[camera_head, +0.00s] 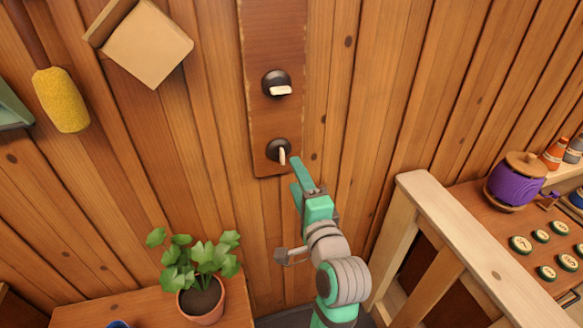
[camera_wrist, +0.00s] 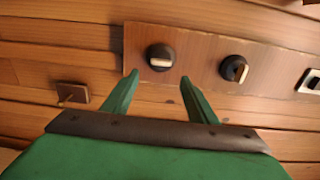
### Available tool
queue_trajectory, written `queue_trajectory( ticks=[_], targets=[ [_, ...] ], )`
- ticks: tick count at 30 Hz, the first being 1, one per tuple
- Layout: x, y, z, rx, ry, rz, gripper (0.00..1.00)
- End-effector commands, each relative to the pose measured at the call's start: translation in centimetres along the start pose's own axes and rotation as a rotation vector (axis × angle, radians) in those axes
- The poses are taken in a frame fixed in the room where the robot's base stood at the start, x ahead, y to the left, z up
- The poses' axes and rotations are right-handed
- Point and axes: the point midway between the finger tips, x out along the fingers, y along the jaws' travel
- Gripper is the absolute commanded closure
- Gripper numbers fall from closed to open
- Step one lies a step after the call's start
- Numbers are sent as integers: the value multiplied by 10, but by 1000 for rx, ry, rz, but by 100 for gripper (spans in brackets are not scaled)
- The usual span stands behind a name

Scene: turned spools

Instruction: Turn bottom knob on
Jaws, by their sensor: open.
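The bottom knob (camera_head: 272,150) is dark and round with a pale grip bar, near the lower end of a reddish-brown board (camera_head: 263,118) on the plank wall. Its bar points along the board's length. The bottom knob also shows in the wrist view (camera_wrist: 160,50), where the board lies sideways. My green gripper (camera_head: 297,174) is open and empty, just right of and below the knob in the head view. In the wrist view my fingertips (camera_wrist: 160,79) straddle the knob's position in the picture, apparently short of it. The upper knob (camera_head: 277,78) has its bar turned across the board.
A potted plant (camera_head: 203,300) stands on a wooden surface below left. A wooden rail (camera_head: 440,210) and a shelf with a purple jar (camera_head: 517,182) are to the right. A yellow duster (camera_head: 61,100) and a wooden block (camera_head: 148,45) are at upper left.

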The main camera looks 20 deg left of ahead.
Motion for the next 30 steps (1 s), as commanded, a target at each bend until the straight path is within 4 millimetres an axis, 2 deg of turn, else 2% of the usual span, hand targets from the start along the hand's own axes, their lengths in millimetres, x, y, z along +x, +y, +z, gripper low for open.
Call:
queue_trajectory(
  ticks=[3, 9, 25, 28, 30],
  targets=[
    [-17, 0, 3, 0, -5, 1, 47],
    [-32, 0, 4, 0, -6, 1, 47],
    [-36, 1, 0, -1, 2, 1, 47],
    [-37, 9, -2, -10, 14, 6, 47],
    [-40, 21, -6, -26, 34, 15, 47]
  ],
)
